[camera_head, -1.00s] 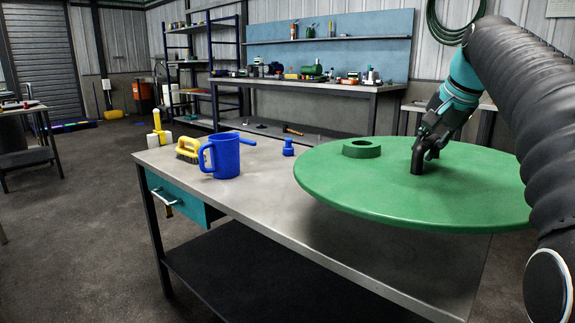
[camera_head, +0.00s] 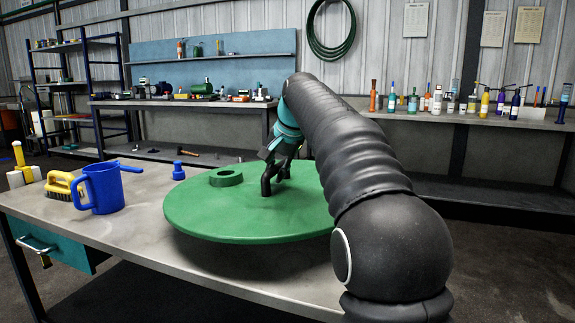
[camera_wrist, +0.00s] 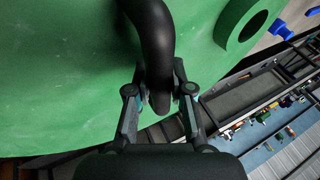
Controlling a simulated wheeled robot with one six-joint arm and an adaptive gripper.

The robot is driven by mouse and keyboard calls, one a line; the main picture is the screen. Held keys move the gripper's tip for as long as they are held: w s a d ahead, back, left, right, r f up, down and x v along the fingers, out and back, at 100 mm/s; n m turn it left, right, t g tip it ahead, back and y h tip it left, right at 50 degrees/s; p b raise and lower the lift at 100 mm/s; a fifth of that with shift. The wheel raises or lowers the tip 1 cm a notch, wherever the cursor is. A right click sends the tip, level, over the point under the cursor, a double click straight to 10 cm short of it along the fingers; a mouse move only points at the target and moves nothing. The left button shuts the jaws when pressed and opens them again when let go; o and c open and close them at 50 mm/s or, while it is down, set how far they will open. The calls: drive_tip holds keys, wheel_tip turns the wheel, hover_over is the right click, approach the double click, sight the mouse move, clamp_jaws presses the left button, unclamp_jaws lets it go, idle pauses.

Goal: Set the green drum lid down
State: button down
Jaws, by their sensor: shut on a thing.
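The green drum lid (camera_head: 225,212) is a large flat disc with a raised ring (camera_head: 226,177) and a black handle (camera_head: 267,184). In the head view it is over the metal workbench, close above its top and seemingly overhanging the near edge; whether it touches the bench I cannot tell. My gripper (camera_head: 276,170) is shut on the black handle, which shows between the fingers in the wrist view (camera_wrist: 160,85). The lid fills much of the wrist view (camera_wrist: 60,80). My arm hides the lid's right part.
The workbench (camera_head: 145,205) holds a blue jug (camera_head: 103,190), a yellow brush (camera_head: 62,186), a small blue fitting (camera_head: 177,170) and a yellow-handled tool (camera_head: 20,160) left of the lid. A back bench (camera_head: 195,103) and a bottle-lined bench (camera_head: 450,120) stand behind.

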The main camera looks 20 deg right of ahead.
sight(272, 186)
drive_tip(key=shift+w+a+f, duration=0.35)
drive_tip(key=shift+w+a, duration=0.05)
drive_tip(key=shift+w, duration=0.25)
drive_tip(key=shift+f+b, duration=0.7)
drive_tip(key=shift+f, duration=1.25)
drive_tip(key=c, duration=1)
unclamp_jaws()
drive_tip(key=shift+f, duration=0.1)
drive_tip(key=shift+c, duration=0.2)
drive_tip(key=shift+s, duration=0.1)
drive_tip(key=p+v, duration=0.2)
drive_tip(key=v, duration=1)
